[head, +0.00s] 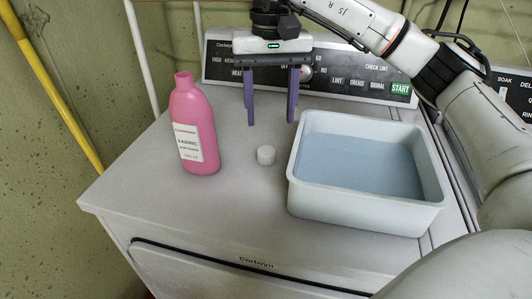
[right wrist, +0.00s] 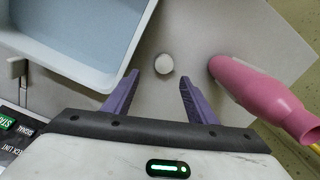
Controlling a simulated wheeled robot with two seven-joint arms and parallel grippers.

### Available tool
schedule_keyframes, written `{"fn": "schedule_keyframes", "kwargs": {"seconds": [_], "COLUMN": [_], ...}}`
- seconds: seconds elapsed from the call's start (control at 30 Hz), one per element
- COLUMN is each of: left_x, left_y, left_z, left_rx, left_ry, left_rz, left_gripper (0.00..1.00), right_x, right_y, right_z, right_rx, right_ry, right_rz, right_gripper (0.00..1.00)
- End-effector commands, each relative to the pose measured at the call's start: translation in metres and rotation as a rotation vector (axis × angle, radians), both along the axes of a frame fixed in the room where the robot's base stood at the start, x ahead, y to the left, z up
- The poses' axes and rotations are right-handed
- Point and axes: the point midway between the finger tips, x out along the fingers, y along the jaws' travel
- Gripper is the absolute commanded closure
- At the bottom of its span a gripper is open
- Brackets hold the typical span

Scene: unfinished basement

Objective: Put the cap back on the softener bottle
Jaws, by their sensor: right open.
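The pink softener bottle (head: 193,130) stands upright and uncapped on the left of the dryer top, its label facing front. It also shows in the right wrist view (right wrist: 262,92), at the right. The small white cap (head: 266,155) sits on the dryer top between the bottle and the basin. In the right wrist view the cap (right wrist: 164,64) lies just beyond the fingertips, about midway between them. My right gripper (head: 271,122) is open and empty, its purple fingers pointing down above the surface behind the cap. My left gripper is not in view.
A pale basin (head: 360,212) with a blue-grey inside stands right of the cap. The dryer's control panel (head: 335,78) rises at the back. A yellow pole (head: 60,90) leans at the left wall. The dryer top (head: 235,205) is clear in front of the cap.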

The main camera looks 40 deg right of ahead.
Motion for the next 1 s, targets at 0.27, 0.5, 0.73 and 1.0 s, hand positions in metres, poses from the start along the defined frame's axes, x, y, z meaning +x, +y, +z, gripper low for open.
{"fn": "schedule_keyframes", "kwargs": {"seconds": [0.27, 0.5, 0.73, 1.0], "left_x": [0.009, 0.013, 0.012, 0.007], "left_y": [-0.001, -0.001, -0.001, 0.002], "left_z": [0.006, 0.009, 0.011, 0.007], "left_rx": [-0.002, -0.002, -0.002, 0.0], "left_ry": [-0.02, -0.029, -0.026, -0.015], "left_rz": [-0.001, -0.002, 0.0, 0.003], "left_gripper": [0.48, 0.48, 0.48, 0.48], "right_x": [0.0, 0.0, -0.001, 0.0], "right_y": [0.001, 0.001, 0.007, 0.009], "right_z": [-0.035, -0.035, -0.06, -0.087], "right_rx": [0.0, 0.0, -0.001, 0.0], "right_ry": [0.0, -0.001, 0.004, 0.0], "right_rz": [0.0, 0.0, 0.001, -0.001], "right_gripper": [0.48, 0.48, 0.48, 0.48]}}
